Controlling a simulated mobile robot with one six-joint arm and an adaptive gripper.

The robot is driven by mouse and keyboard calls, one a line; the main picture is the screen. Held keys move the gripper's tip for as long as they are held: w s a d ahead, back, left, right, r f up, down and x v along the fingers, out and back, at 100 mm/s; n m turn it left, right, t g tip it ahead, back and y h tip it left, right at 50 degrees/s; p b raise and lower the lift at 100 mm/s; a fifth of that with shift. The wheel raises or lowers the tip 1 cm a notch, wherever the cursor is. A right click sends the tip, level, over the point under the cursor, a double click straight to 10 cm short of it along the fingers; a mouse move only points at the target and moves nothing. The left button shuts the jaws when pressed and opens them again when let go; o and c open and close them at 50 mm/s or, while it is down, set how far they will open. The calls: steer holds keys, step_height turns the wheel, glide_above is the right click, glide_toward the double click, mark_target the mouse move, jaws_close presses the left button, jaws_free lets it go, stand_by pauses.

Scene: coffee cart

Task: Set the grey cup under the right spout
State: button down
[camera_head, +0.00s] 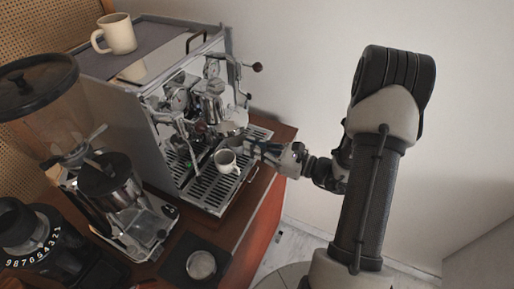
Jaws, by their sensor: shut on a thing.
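The grey cup (235,143) is at the drip tray of the espresso machine, small and mostly hidden behind a white cup and my fingers. My gripper (250,149) reaches in from the right and is shut on the grey cup at the tray's far right part. The white cup (226,161) stands upright on the slatted drip tray (212,192), close in front of the grey cup. The chrome group head (211,104) is above the tray. The spouts are too small to tell apart, and I cannot tell whether the grey cup touches the tray.
A cream mug (118,34) stands on top of the espresso machine (124,117). A grinder (108,183) stands left of it. A dark mat with a round metal piece (201,265) lies in front. The wooden counter's right edge is close under my gripper; a wall is behind.

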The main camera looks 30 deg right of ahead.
steer(key=shift+f, duration=0.25)
stand_by(0.4)
steer(key=c, duration=1.7)
jaws_free()
steer(key=shift+s+d, duration=0.1)
steer(key=v, duration=1.2)
steer(key=shift+f, duration=0.1)
